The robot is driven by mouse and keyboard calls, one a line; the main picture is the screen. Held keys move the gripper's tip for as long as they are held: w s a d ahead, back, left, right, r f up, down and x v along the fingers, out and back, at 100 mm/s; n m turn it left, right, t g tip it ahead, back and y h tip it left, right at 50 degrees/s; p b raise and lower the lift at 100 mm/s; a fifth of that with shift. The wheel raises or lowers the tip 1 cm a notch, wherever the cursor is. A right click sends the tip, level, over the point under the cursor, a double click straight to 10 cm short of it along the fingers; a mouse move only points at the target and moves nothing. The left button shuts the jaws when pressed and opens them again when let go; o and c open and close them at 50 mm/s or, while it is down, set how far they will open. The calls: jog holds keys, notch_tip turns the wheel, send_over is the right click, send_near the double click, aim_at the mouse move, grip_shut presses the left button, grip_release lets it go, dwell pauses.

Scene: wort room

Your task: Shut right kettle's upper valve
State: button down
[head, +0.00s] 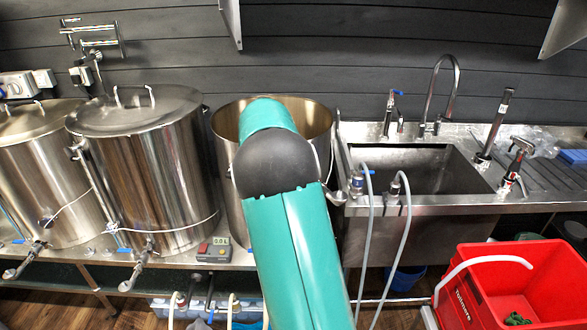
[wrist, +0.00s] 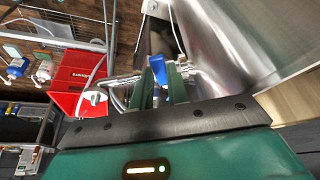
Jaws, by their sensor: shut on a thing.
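The right kettle (head: 222,122) is an open steel pot, partly hidden behind my teal arm in the head view. Its curved steel wall (wrist: 225,40) fills the upper right of the wrist view. A blue valve handle (wrist: 178,88) sits beside that wall, with metal pipe fittings around it. My gripper (wrist: 165,70) has its green fingers at this handle and is shut on it. The handle's exact angle is hard to tell. In the head view my gripper is hidden by my arm.
Two lidded kettles (head: 148,150) (head: 40,170) stand to the left. A steel sink (head: 425,165) with taps and grey hoses (head: 401,235) is to the right. A red crate (head: 515,285) stands at the front right and also shows in the wrist view (wrist: 70,88).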

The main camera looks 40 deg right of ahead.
jog(key=shift+w+m, duration=0.25)
jog(key=shift+m, duration=0.05)
jog(key=c, duration=1.4)
grip_release()
jog(key=shift+o, duration=0.2)
jog(key=shift+r, duration=0.1)
jog(key=v, duration=1.3)
jog(key=shift+r, duration=0.35)
